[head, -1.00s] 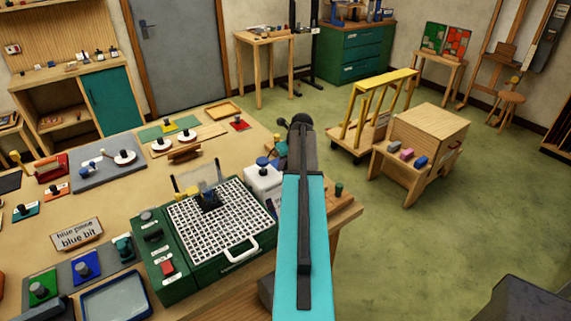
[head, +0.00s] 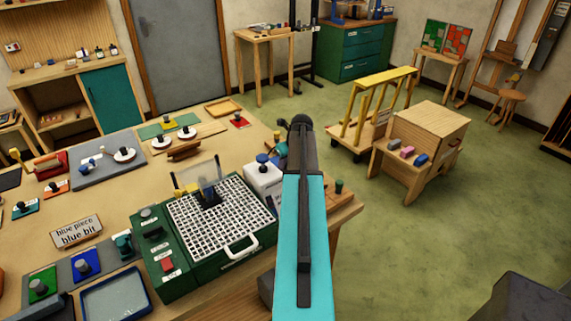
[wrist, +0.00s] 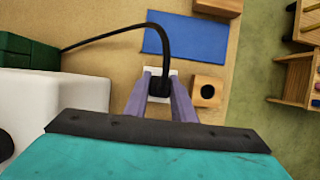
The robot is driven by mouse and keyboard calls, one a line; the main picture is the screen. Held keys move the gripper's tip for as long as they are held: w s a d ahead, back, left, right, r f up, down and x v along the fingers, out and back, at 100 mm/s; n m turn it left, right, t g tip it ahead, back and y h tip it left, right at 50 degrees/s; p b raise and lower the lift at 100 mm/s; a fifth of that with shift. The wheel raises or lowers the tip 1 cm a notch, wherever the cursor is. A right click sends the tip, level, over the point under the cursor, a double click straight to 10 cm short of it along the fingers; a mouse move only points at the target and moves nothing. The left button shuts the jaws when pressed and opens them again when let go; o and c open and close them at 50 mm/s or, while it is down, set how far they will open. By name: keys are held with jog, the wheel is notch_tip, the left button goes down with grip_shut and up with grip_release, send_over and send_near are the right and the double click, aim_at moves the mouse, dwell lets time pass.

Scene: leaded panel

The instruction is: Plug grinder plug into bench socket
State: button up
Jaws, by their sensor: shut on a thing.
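My gripper (wrist: 160,103) shows in the wrist view with its two purple fingers shut on the black grinder plug (wrist: 158,86). The plug's black cord (wrist: 108,37) arches from the green grinder (wrist: 28,52) on the left to the plug. A white plate (wrist: 173,75), which looks like the bench socket, lies directly behind the plug. The plug covers its middle, so I cannot tell whether the plug is above it or seated in it. In the head view the green grinder (head: 172,283) stands left of my arm, which hides my gripper, plug and socket.
In the wrist view a blue mat (wrist: 200,38) lies beyond the plug. A wooden block with a dark hole (wrist: 207,91) stands just right of the fingers. A white container (wrist: 55,105) stands close on the left. The bench's right edge drops to green floor.

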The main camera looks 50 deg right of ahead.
jog(key=o, duration=1.1)
jog(key=shift+f, duration=0.1)
jog(key=b+v, duration=0.4)
jog(key=v, duration=1)
jog(key=shift+w, duration=0.2)
